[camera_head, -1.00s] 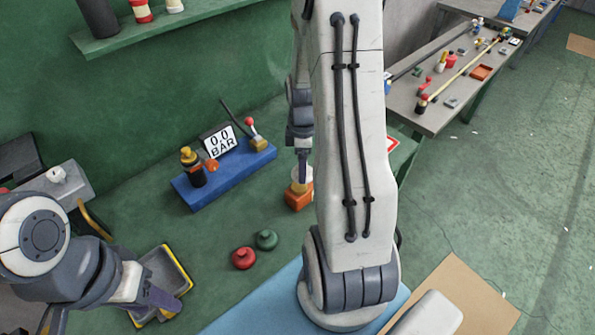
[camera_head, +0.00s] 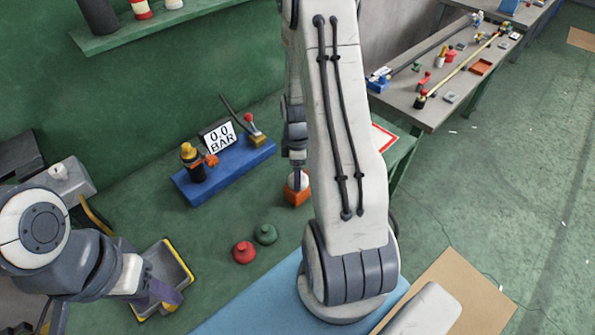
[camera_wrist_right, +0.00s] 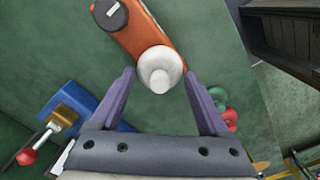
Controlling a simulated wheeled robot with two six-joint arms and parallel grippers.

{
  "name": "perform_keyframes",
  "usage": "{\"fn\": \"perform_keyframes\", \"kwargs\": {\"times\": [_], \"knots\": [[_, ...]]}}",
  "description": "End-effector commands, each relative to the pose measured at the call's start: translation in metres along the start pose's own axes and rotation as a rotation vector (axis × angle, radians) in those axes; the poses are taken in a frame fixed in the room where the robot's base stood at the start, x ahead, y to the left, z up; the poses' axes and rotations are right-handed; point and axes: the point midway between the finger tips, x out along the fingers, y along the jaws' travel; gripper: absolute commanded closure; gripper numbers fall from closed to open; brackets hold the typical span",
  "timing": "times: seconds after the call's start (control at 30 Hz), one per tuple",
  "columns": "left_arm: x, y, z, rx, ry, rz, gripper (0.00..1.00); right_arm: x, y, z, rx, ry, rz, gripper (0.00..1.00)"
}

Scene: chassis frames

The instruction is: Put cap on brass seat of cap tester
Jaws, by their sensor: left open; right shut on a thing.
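A white knobbed cap (camera_wrist_right: 160,70) lies between the two purple fingers of my right gripper (camera_wrist_right: 160,74), which is shut on it. The cap is over one end of an orange block (camera_wrist_right: 133,32); whether it rests on it is unclear. In the head view the orange block (camera_head: 296,195) stands under my right gripper (camera_head: 297,173), partly hidden by my arm. The cap tester (camera_head: 232,165) is a blue base with a black post topped in yellow (camera_head: 188,152) and a brass block (camera_head: 258,140) with a red-knobbed lever. My left gripper (camera_head: 165,293) is open and empty, near a tray.
A red cap (camera_head: 244,252) and a green cap (camera_head: 265,234) sit on the green surface in front of the tester. The grey, yellow-edged tray (camera_head: 178,262) is at lower left. My right arm hides the middle.

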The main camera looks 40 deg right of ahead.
Motion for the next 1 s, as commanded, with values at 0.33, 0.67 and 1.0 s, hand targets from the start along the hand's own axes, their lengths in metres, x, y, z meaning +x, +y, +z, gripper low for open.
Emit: {"fn": "perform_keyframes", "kwargs": {"times": [0.33,0.67,1.0], "knots": [[0.004,0.000,0.000,0.000,0.000,0.000,0.50,0.005,0.000,0.000,0.000,0.000,0.001,0.00],[-0.002,0.000,0.000,0.000,0.000,0.000,0.50,-0.003,0.000,0.000,0.000,0.000,0.001,0.00],[0.009,-0.001,0.001,0.000,0.000,0.000,0.50,-0.060,0.002,0.000,0.000,0.002,0.010,0.00]]}}
